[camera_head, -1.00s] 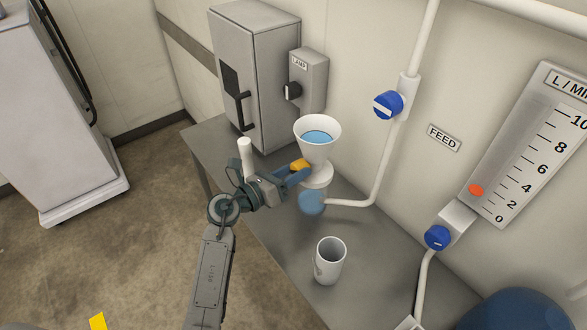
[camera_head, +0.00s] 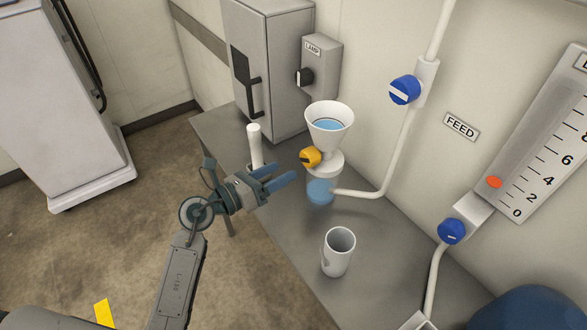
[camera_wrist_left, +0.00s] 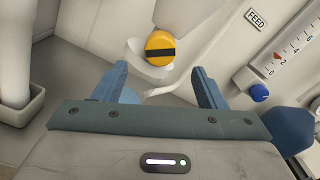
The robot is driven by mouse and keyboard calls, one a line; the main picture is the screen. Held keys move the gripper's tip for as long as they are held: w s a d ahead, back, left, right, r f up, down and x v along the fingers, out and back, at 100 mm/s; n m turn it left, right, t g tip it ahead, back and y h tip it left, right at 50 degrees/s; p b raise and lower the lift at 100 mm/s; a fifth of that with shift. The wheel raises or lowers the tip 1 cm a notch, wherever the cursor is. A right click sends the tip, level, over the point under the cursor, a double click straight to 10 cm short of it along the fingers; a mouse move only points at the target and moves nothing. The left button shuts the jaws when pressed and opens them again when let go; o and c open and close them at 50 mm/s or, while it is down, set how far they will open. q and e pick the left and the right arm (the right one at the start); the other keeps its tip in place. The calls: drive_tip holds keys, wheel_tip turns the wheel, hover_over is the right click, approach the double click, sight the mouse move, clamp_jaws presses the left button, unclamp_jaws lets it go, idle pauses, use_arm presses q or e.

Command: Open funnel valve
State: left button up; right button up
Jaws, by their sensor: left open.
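The white funnel (camera_head: 330,118) with blue liquid in its cone stands on the grey table. Its yellow valve knob (camera_head: 311,158) sits on the funnel's neck; in the left wrist view the yellow knob (camera_wrist_left: 160,48) faces me with a black bar lying about level across it. Blue liquid (camera_head: 320,191) shows in the clear vessel below the funnel. My left gripper (camera_head: 284,176) is open and empty, a short way to the left of the knob and apart from it. In the left wrist view its fingers (camera_wrist_left: 160,84) stand wide, with the knob beyond them. My right gripper is not in view.
A white mug (camera_head: 337,252) stands on the table (camera_head: 290,235) in front of the funnel. A white upright cylinder (camera_head: 255,146) stands behind my gripper. A grey cabinet (camera_head: 270,70), a lamp box and blue-knobbed pipes are at the back.

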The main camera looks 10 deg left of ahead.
use_arm(q)
drive_tip(key=shift+b+v, duration=0.35)
drive_tip(key=shift+v, duration=1.3)
